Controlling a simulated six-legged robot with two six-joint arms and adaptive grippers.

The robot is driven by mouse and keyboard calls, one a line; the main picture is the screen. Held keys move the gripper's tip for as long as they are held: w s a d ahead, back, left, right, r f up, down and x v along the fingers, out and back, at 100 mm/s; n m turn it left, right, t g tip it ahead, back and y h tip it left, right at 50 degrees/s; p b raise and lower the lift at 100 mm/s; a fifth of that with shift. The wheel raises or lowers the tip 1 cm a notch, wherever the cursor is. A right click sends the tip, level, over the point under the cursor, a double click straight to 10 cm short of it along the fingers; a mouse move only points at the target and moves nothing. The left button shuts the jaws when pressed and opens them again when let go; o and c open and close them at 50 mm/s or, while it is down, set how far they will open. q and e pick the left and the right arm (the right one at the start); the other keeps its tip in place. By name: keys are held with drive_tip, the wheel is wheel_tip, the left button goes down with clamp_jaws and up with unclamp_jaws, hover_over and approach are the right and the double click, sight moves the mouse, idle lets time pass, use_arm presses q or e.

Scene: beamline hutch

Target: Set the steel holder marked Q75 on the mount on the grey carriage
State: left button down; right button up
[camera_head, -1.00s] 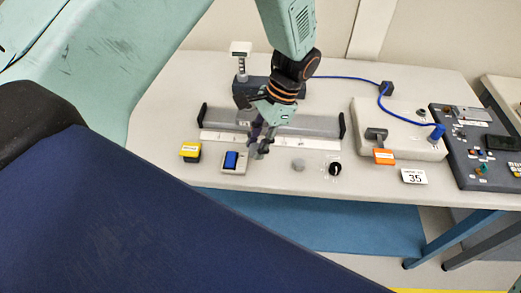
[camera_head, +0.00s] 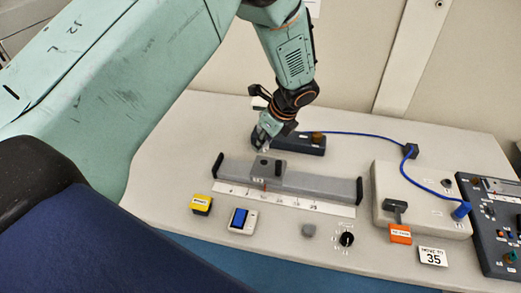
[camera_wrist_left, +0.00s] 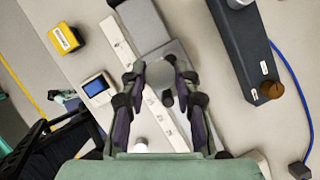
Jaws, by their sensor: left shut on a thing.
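My left gripper (camera_head: 264,138) is just behind and above the grey carriage (camera_head: 284,178) in the head view. It is shut on a small grey steel piece, which shows between the fingertips in the left wrist view (camera_wrist_left: 161,76). No Q75 mark can be read on it. The carriage sits on the long grey rail (camera_head: 325,186), and a dark round spot shows on its top. In the left wrist view the fingers overlap the carriage (camera_wrist_left: 176,50). Whether the held piece touches it I cannot tell. My right gripper is not in view.
A dark block (camera_head: 305,146) with a brass knob and blue cable stands behind the rail. A beige box (camera_head: 420,205) stands right.

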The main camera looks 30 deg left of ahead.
sight(262, 160)
use_arm(q)
drive_tip(key=shift+w+a+m+t, duration=0.3)
drive_tip(key=shift+w+a+m, duration=0.35)
drive_tip(key=shift+m, duration=0.25)
drive_tip(key=shift+w+d+m+t, duration=0.2)
drive_tip(key=shift+d+m+t, duration=0.3)
drive_tip(key=shift+m, duration=0.4)
drive_tip(key=shift+a+f+h+b, duration=0.3)
drive_tip(key=shift+f+b, duration=0.6)
drive_tip(key=shift+b, duration=0.1)
drive_tip(key=shift+w+f+b, duration=0.1)
drive_tip(key=shift+f+b, duration=0.25)
drive_tip(key=shift+f, duration=0.05)
drive_tip(key=shift+d+f+b, duration=0.25)
drive_tip(key=shift+f+b, duration=0.6)
drive_tip(key=shift+b, duration=0.25)
drive_tip(key=shift+f+b, duration=0.35)
drive_tip(key=shift+b, duration=0.05)
drive_tip(key=shift+b+x, duration=0.75)
drive_tip(key=shift+x, duration=0.1)
drive_tip(key=shift+d, duration=0.1)
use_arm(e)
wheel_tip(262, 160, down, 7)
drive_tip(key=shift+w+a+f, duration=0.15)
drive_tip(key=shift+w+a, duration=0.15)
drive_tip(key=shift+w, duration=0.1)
use_arm(q)
drive_tip(key=shift+s+d, duration=0.1)
drive_tip(key=shift+s, duration=0.15)
